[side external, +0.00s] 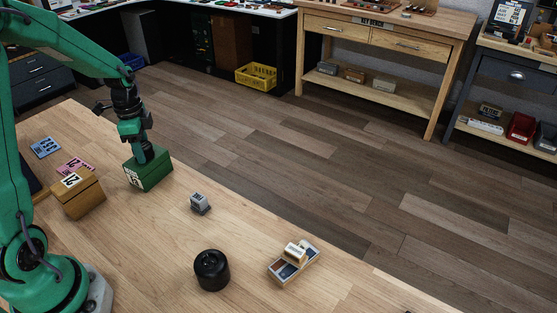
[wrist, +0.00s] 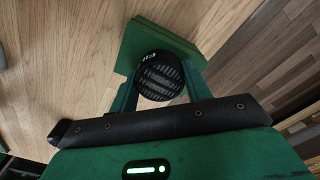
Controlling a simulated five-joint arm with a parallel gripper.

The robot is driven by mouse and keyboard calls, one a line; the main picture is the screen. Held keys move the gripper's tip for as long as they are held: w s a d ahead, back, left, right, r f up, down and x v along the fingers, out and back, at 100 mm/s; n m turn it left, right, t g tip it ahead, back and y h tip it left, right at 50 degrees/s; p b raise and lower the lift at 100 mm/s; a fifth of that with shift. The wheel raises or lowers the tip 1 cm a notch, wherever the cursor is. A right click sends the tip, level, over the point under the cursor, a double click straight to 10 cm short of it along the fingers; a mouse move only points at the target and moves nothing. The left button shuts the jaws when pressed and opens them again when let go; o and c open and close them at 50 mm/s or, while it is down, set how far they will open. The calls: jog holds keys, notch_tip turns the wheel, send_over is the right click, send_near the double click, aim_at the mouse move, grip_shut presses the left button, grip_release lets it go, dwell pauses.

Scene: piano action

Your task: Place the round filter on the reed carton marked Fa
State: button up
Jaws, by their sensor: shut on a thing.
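The round filter is a black disc with a ribbed grille (wrist: 160,76), seen in the wrist view between my two green fingers. My gripper (wrist: 159,82) is shut on it. A green carton (wrist: 133,40) lies directly beyond the filter. In the side external view my gripper (side external: 147,155) is low over the top of this green carton (side external: 150,176), and the filter cannot be made out there. I cannot tell whether the filter touches the carton. The carton's white label is too small to read. A tan carton (side external: 82,199) with a white label stands to its left.
Pink (side external: 75,166) and blue (side external: 46,147) cards lie at the left. A small grey box (side external: 200,203), a black cylinder (side external: 211,270) and a small tray (side external: 284,273) stand to the right on the wooden table (side external: 150,245). The table's far edge runs close behind the green carton.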

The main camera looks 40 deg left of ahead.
jog(key=shift+f, duration=0.2)
jog(key=o, duration=1)
jog(key=shift+c, duration=0.2)
jog(key=shift+r, duration=0.1)
notch_tip(320, 180, up, 12)
jog(key=shift+d+r, duration=0.15)
dwell(0.5)
